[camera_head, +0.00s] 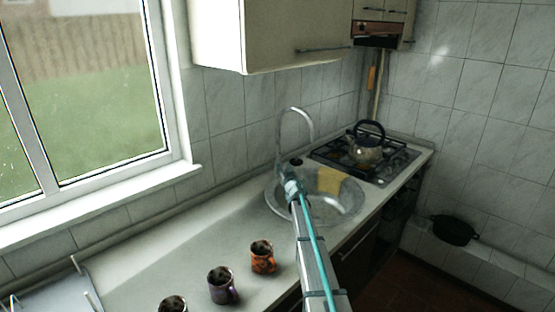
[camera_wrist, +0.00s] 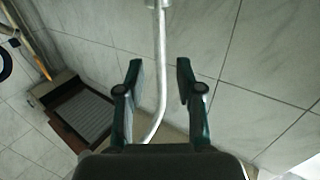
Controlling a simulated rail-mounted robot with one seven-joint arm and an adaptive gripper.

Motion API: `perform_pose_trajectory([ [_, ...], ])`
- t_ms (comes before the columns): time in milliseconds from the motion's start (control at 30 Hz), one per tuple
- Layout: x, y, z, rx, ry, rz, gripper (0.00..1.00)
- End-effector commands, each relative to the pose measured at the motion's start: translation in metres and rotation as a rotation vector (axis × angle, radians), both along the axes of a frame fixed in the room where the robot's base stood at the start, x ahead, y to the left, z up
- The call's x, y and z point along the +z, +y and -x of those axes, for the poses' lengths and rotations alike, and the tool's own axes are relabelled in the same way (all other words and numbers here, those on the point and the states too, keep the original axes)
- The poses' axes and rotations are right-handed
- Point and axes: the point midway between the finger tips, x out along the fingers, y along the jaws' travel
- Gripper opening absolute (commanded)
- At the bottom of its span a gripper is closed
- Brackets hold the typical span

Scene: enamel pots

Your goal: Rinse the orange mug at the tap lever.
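The tap (camera_head: 311,125) rises behind the sink as a tall curved metal pipe. Its lever cannot be made out clearly. My gripper (camera_head: 293,188) is over the left part of the sink, near the tap base, away from the mug. In the wrist view my gripper (camera_wrist: 159,70) has its fingers apart. The tap pipe (camera_wrist: 161,38) shows between them, without clear contact.
A purple mug (camera_head: 222,285) and another dark mug (camera_head: 173,304) stand left of the orange one. The sink (camera_head: 345,205) has a yellow cloth (camera_head: 330,181) at its back. A kettle (camera_head: 366,152) sits on the hob. A rack (camera_head: 60,290) is at lower left.

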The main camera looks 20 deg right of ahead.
Motion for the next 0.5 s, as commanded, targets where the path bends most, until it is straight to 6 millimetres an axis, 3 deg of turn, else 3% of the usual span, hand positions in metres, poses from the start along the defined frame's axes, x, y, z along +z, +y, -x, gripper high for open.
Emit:
perform_pose_trajectory([
  [500, 0.001, -0.017, -0.082, -0.001, 0.0, 0.001, 0.36],
])
